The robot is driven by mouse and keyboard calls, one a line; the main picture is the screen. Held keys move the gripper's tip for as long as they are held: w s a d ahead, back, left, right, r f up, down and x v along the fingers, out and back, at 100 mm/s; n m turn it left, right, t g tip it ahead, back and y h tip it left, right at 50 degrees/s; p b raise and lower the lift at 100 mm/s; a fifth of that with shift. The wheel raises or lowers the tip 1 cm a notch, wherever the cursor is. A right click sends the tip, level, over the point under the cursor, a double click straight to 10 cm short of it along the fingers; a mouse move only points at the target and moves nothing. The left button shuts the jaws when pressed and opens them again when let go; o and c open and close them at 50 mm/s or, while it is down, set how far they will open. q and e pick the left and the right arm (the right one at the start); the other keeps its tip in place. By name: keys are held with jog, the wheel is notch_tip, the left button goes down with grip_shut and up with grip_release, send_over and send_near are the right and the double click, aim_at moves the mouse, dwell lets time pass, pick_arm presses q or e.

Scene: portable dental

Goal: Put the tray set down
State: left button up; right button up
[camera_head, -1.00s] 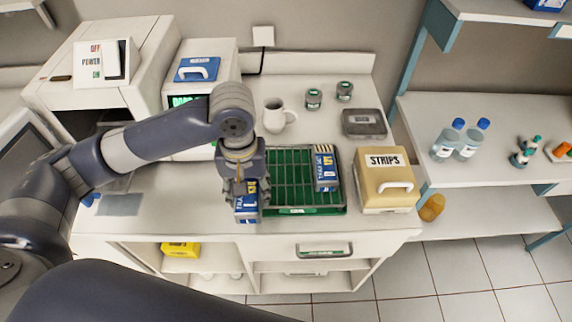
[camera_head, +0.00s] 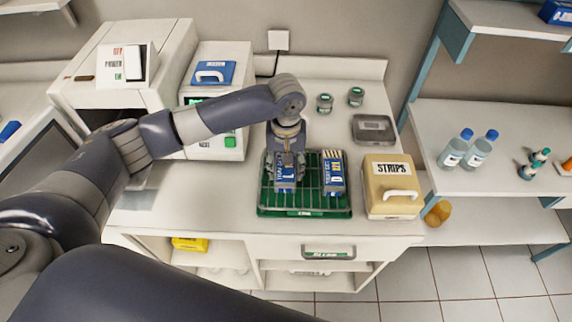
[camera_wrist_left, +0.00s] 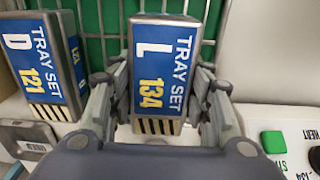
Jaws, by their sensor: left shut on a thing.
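My left gripper (camera_head: 287,163) is shut on a blue-labelled tray set (camera_head: 285,182). In the left wrist view the fingers (camera_wrist_left: 165,100) grip both sides of this tray set (camera_wrist_left: 163,60), marked L 134. It is over the left part of the green rack (camera_head: 303,212); I cannot tell whether it rests on the rack. A second tray set (camera_head: 333,175) stands at the right side of the rack. In the left wrist view this one (camera_wrist_left: 48,65) reads D 121. The right gripper is not in view.
A tan STRIPS box (camera_head: 391,187) stands right of the rack. A white machine (camera_head: 215,85) with a green button stands left. Clear counter lies left of the rack.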

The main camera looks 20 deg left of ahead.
pick_arm(q)
jog(key=shift+w+f, duration=0.1)
jog(key=shift+f, duration=0.3)
jog(key=o, duration=1.1)
jog(key=shift+f, duration=0.1)
jog(key=shift+o, duration=0.7)
